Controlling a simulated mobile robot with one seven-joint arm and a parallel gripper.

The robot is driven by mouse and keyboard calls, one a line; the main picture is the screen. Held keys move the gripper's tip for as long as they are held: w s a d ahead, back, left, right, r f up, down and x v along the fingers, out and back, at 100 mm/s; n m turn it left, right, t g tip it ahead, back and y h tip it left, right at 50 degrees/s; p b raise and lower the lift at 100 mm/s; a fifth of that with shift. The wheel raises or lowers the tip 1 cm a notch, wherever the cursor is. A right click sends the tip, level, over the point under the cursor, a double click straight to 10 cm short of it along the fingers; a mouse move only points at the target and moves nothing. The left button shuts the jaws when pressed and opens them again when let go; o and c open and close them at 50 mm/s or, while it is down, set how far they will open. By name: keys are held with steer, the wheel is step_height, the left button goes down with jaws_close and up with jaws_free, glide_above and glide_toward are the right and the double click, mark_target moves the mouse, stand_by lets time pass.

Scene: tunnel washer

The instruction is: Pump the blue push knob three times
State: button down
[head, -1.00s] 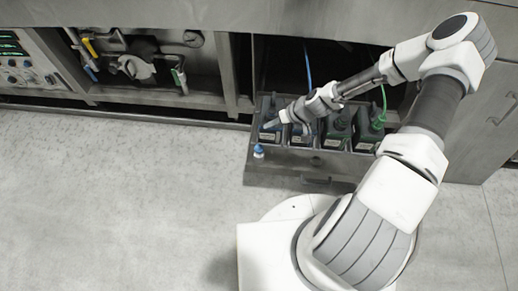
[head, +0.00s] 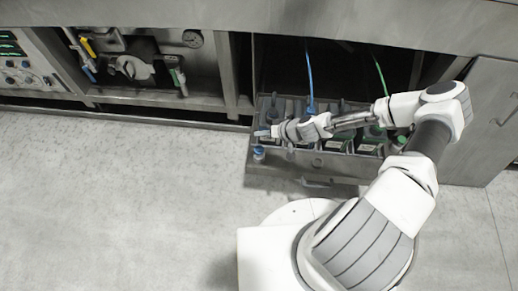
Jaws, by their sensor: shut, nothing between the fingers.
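The blue push knob (head: 259,152) stands at the front left corner of the pulled-out metal drawer (head: 300,178) in the head view. My gripper (head: 262,133) is above and a little behind the knob in the picture, with its fingers pointing left. The fingers are shut and hold nothing. A small gap shows between the fingertips and the knob. I cannot tell the height of the fingers over the knob.
Several dark containers stand in the drawer, partly hidden by my arm. A blue hose (head: 309,72) and a green hose (head: 380,72) run down to them. A cabinet door (head: 480,120) is at the right. The floor (head: 120,200) at left is clear.

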steer(key=b, duration=0.5)
glide_above(260, 151)
steer(key=f, duration=0.7)
steer(key=shift+d+f, duration=0.25)
steer(key=shift+f, duration=0.05)
steer(key=shift+f+b, duration=0.6)
steer(key=shift+b, duration=0.1)
stand_by(0.7)
steer(key=shift+f+b, duration=0.45)
steer(key=shift+s+f+b, duration=0.1)
steer(key=shift+f+b, duration=1.15)
steer(key=shift+f, duration=0.05)
stand_by(1.0)
steer(key=shift+r, duration=0.15)
steer(key=shift+r+p, duration=1.05)
steer(key=shift+r, duration=0.55)
